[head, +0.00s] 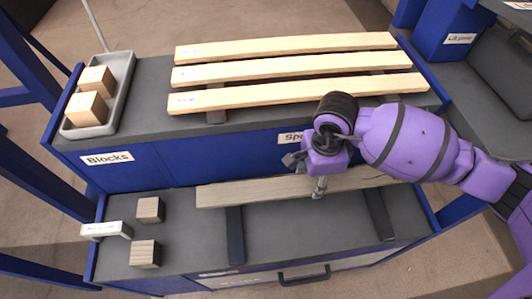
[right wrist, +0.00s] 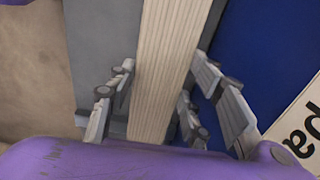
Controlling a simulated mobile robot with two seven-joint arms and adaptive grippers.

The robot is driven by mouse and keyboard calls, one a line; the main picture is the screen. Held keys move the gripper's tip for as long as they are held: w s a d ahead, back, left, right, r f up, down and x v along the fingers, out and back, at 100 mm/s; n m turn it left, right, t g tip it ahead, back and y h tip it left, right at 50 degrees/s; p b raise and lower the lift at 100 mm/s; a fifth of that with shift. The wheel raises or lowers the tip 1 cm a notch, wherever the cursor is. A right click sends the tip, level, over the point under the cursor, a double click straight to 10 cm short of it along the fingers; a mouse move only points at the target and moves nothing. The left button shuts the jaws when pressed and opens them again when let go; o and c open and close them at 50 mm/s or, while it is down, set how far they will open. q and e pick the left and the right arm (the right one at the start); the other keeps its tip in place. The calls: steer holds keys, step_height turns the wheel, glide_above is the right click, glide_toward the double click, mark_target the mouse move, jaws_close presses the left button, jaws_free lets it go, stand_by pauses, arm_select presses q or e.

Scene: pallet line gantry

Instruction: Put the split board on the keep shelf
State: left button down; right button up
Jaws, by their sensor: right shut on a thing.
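A greyish board (head: 245,192) lies lengthwise at the back of the lower grey level, across two dark bearers. A small dark mark shows near its right end, perhaps a split. My right gripper (head: 319,183) is over the board, right of its middle, and shut on it. In the right wrist view the fingers stand on both sides of the board (right wrist: 166,55). Three paler boards (head: 290,46) lie side by side on the upper level (head: 145,150). I cannot read any label as the keep shelf. My left gripper is not in view.
A grey tray (head: 122,92) with two wooden blocks stands at the upper left, above a "Blocks" label. Two more blocks (head: 150,209) and a small white-labelled piece (head: 106,230) are on the lower level's left. A blue bin (head: 450,35) stands at the upper right.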

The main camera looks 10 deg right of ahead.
mark_target(305, 188)
steer(key=shift+w+a+f, duration=0.2)
steer(key=shift+a+f, duration=0.5)
steer(key=shift+f, duration=0.1)
steer(key=shift+a+f+b, duration=0.15)
steer(key=shift+f+b, duration=0.2)
steer(key=shift+f, duration=1.45)
steer(key=shift+f, duration=0.1)
steer(key=o, duration=1.4)
steer(key=shift+c, duration=0.2)
